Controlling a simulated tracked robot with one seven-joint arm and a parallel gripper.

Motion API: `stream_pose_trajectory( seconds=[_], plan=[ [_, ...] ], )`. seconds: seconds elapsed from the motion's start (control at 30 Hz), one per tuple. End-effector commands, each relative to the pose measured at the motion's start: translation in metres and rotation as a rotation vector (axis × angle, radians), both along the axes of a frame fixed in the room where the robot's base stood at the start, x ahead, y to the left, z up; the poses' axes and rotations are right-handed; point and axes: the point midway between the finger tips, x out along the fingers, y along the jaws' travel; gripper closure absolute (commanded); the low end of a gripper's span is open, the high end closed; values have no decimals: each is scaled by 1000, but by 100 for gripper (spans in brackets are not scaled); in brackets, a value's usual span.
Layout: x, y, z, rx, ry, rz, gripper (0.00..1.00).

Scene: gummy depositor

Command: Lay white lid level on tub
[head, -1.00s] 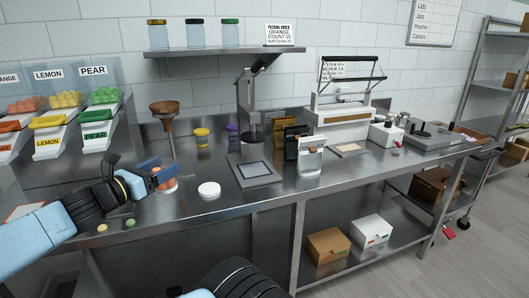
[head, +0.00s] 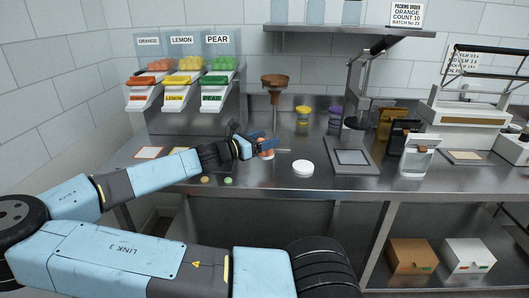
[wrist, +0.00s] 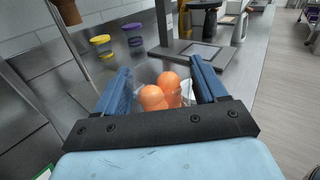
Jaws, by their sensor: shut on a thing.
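The white lid (head: 303,167) lies flat on the steel bench, right of my gripper and apart from it. My gripper (head: 264,145) is low over the bench, with its blue fingers shut around a small tub of orange gummies (head: 266,153). In the wrist view, orange gummies (wrist: 165,90) show between the two fingers (wrist: 166,88). The tub's walls are mostly hidden by the fingers and the gripper body. A whitish patch shows behind the gummies; I cannot tell whether it is tub or lid.
A brown funnel (head: 275,84) stands behind my gripper. A press with a square plate (head: 352,157) stands right of the lid. Yellow (head: 302,114) and purple (head: 335,118) containers stand at the back. Two small gummies (head: 228,180) lie near the front edge.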

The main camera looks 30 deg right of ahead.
Motion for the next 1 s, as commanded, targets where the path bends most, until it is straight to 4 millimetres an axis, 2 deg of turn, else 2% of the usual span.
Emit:
stream_pose_trajectory(
  seconds=[0.1, 0.43, 0.67, 0.97, 1.0],
  plan=[
    [9, -7, -14, -1, 1, -2, 64],
    [22, -14, -31, -1, 1, -2, 64],
    [23, -13, -60, -1, -1, 2, 64],
    [23, -13, -62, 0, -1, 2, 64],
    [23, -13, -62, 0, -1, 2, 26]
  ],
)
